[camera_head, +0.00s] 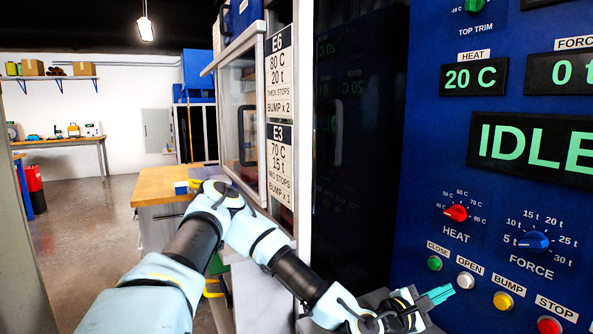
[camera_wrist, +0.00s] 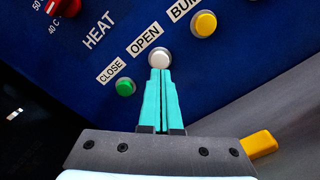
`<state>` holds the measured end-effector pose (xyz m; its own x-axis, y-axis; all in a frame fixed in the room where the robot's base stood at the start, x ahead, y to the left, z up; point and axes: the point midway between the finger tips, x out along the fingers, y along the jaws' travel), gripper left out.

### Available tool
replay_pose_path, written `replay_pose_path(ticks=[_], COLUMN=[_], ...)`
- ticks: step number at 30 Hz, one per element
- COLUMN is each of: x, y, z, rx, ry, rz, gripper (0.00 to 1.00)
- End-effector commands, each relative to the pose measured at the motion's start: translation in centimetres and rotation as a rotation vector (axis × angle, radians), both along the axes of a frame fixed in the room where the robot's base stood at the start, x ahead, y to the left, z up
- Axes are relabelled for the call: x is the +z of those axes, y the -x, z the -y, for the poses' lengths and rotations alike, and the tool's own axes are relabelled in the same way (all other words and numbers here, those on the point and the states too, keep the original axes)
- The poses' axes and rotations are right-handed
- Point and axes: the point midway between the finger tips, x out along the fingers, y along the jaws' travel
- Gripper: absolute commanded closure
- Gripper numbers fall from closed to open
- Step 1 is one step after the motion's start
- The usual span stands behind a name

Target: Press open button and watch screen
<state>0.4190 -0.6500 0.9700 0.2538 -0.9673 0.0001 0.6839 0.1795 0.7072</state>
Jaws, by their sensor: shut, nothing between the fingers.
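The white OPEN button (camera_head: 465,281) sits on the blue control panel, between the green CLOSE button (camera_head: 434,263) and the yellow BUMP button (camera_head: 502,300). My gripper (camera_head: 444,293) is shut and empty, its teal fingertips just by the OPEN button. In the wrist view the fingertips (camera_wrist: 160,72) reach up to the lower edge of the OPEN button (camera_wrist: 159,57); I cannot tell whether they touch it. The screen (camera_head: 535,148) reads IDLE in green; its right end is cut off.
A red STOP button (camera_head: 548,325) is at the lower right. The red HEAT knob (camera_head: 456,212) and blue FORCE knob (camera_head: 536,240) are above the buttons. The heat display (camera_head: 473,77) reads 20 C. A wooden-topped bench (camera_head: 160,190) stands left, with open floor beyond.

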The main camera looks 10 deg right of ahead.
Motion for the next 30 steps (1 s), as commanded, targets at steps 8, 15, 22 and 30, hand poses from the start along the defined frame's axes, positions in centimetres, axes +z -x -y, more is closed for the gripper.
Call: replay_pose_path(ticks=[8,15,22,30], x=[0.0,0.0,0.0,0.0], y=[0.0,-0.3,-0.5,-0.7], z=[0.1,1.0,1.8,2.8], rx=[0.000,0.001,0.000,0.001], ry=[0.000,0.001,0.000,0.000], rz=[0.000,0.000,0.000,0.001], gripper=[1.00,1.00,1.00,1.00])
